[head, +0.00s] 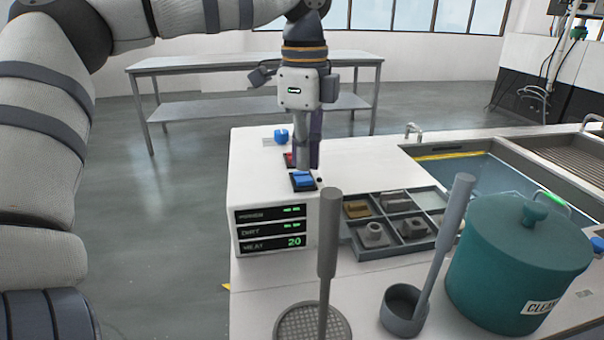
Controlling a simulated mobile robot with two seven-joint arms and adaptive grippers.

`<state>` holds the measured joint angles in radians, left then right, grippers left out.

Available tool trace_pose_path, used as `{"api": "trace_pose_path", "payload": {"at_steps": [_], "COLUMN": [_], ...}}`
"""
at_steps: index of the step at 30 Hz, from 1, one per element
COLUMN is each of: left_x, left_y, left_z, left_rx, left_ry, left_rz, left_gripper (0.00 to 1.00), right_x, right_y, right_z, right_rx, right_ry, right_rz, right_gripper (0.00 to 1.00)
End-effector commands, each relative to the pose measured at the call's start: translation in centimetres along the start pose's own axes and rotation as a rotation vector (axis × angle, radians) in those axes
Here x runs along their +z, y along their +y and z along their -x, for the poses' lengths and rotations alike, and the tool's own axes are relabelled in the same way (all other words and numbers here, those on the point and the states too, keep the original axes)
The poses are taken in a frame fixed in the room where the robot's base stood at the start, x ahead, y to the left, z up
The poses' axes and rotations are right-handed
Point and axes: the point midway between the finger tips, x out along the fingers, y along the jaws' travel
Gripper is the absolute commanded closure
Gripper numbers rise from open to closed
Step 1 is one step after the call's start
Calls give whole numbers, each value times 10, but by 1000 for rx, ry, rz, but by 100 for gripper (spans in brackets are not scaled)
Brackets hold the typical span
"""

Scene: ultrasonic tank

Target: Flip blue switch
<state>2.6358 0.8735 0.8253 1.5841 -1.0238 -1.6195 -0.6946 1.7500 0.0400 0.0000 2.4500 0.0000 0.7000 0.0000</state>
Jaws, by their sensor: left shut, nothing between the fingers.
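The blue switch (303,181) sits in a black frame on top of the white machine, close to its front edge. My left gripper (304,166) points straight down just above and behind the blue switch. Its fingers are shut and empty. I cannot tell whether the fingertips touch the switch. A red switch (289,159) is partly hidden behind the fingers. My right gripper does not show.
A blue knob (281,137) stands behind the switches. The display panel (271,229) reads 20 beside HEAT. A parts tray (361,252), a mesh ladle (312,325), a small dipper (403,306) and a teal pot (515,262) crowd the front. The water tank (500,180) lies to the right.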

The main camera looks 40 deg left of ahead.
Motion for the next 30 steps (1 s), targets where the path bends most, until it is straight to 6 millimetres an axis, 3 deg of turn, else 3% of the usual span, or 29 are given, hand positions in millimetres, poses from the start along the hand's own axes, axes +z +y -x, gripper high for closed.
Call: {"api": "trace_pose_path", "payload": {"at_steps": [30], "left_x": [0], "left_y": [0], "left_z": [-16], "left_rx": [0], "left_ry": [-1], "left_rz": [1], "left_gripper": [100], "right_x": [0], "right_y": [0], "right_z": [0], "right_rx": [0], "right_ry": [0], "right_rz": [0], "right_gripper": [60]}}
